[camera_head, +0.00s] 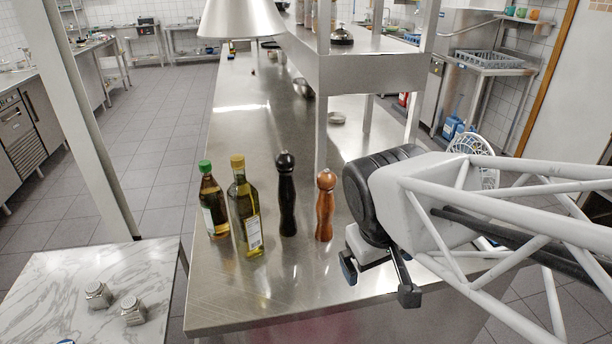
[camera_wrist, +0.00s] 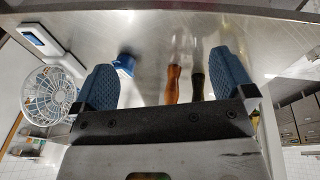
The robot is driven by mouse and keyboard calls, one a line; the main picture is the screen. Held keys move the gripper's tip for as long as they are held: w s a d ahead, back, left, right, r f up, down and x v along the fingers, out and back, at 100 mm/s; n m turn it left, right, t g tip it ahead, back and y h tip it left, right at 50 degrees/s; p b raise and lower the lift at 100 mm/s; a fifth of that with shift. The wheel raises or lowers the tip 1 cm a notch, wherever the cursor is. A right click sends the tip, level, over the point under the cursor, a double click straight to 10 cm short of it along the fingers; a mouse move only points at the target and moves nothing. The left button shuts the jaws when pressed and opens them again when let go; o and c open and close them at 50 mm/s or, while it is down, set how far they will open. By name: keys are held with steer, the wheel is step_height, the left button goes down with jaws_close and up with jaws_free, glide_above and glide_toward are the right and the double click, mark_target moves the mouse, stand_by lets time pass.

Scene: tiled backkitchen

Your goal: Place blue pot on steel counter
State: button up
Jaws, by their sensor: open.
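A small blue object, which looks like the blue pot (camera_wrist: 125,63), shows in the wrist view just right of the left finger. It appears to stand on the steel counter (camera_head: 300,290); its exact contact is hard to tell. I cannot make it out in the head view, where my arm covers that part of the counter. My gripper (camera_head: 378,281) is open, above the counter's front right part, right of the wooden mill. In the wrist view the gripper (camera_wrist: 165,70) has its two blue finger pads wide apart, with nothing held between them.
Two oil bottles (camera_head: 247,212), a black mill (camera_head: 287,200) and a wooden mill (camera_head: 325,207) stand in a row left of my gripper. A raised steel shelf (camera_head: 365,70) is behind. A white scale-like device (camera_wrist: 40,38) lies at the wrist view's upper left. The counter's front left is bare.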

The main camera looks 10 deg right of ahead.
steer(key=shift+s+a+r+m+t+y, duration=0.3)
steer(key=shift+s+a+r+m+y, duration=0.35)
steer(key=shift+a+r+m+y, duration=0.25)
